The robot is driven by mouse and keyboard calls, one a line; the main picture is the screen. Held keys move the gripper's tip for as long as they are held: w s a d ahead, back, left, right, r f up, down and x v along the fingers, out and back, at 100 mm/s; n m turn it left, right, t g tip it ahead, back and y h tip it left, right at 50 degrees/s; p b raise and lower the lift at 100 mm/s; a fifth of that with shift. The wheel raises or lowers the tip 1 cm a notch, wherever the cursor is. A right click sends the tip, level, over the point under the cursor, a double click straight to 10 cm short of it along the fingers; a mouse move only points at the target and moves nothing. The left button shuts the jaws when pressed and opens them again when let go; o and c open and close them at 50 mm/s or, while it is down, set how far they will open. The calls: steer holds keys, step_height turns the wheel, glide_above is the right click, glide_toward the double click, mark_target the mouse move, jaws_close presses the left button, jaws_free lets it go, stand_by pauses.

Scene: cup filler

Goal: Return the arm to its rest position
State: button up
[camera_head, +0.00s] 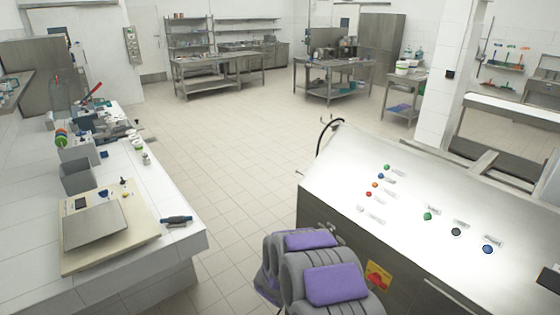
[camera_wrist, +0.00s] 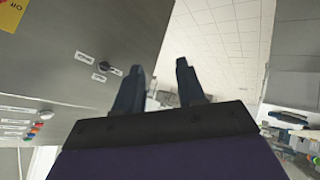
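My gripper (camera_wrist: 159,66) shows in the wrist view with its two dark fingers spread apart. Nothing is held between them; tiled floor and blurred distant items show through the gap. In the head view my folded grey arm with purple pads (camera_head: 337,284) is at the bottom centre, close to the front of the metal control cabinet (camera_head: 330,205). The fingers cannot be made out clearly in the head view.
The cabinet's sloped top carries several coloured buttons (camera_head: 428,216); its panel (camera_wrist: 60,60) fills the left of the wrist view. At left, a white counter (camera_head: 180,225) holds a scale (camera_head: 95,228), a grey bin (camera_head: 77,177) and small tools. Tiled floor (camera_head: 240,170) between is clear.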

steer(key=s+a+r+g+y, duration=0.2)
steer(key=s+r+y, duration=0.1)
steer(key=s+r, duration=0.5)
steer(key=s+a+r+g+y, duration=0.2)
steer(key=s+r+y, duration=0.1)
steer(key=s+r, duration=0.5)
steer(key=s+d+r+m+g+h, duration=0.1)
steer(key=s+d, duration=0.4)
steer(key=s, duration=0.5)
steer(key=s+d+r+m+g+h+b, duration=0.1)
steer(key=s+d+r+g, duration=0.2)
steer(key=s, duration=0.8)
steer(key=s+d+r+m+g+h, duration=0.1)
steer(key=s+d+r+g, duration=0.1)
steer(key=s+d+r, duration=0.2)
steer(key=s+d, duration=0.3)
steer(key=s, duration=0.3)
steer(key=shift+s+r+m+g+h+b, duration=0.25)
steer(key=shift+s+m+g+h+b, duration=0.05)
